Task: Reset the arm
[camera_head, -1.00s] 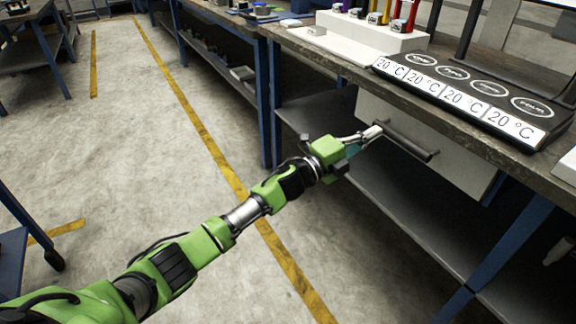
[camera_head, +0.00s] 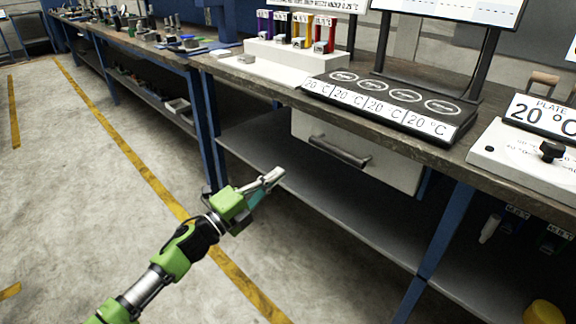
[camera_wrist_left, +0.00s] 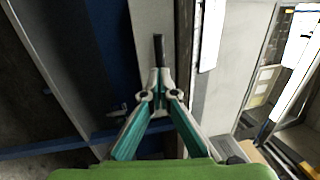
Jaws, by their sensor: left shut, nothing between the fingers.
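My left arm comes in from the bottom left in the head view, partly stretched out. Its gripper (camera_head: 275,177) is shut and empty, with nothing between the fingertips. It is in front of the bench, to the left of and below the drawer handle (camera_head: 339,151) in the picture, and apart from it. In the left wrist view the gripper (camera_wrist_left: 159,94) has its tips together, and the dark handle (camera_wrist_left: 158,48) shows beyond them. The light drawer front (camera_head: 385,170) hangs under the bench top. My right gripper is in neither view.
On the bench (camera_head: 240,68) stand a white rack (camera_head: 295,62) with coloured holders, a dark plate (camera_head: 400,100) with several round spots and "20 °C" labels, and a white hot-plate unit (camera_head: 530,155). A lower shelf (camera_head: 310,205) runs beneath. The floor at left is clear.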

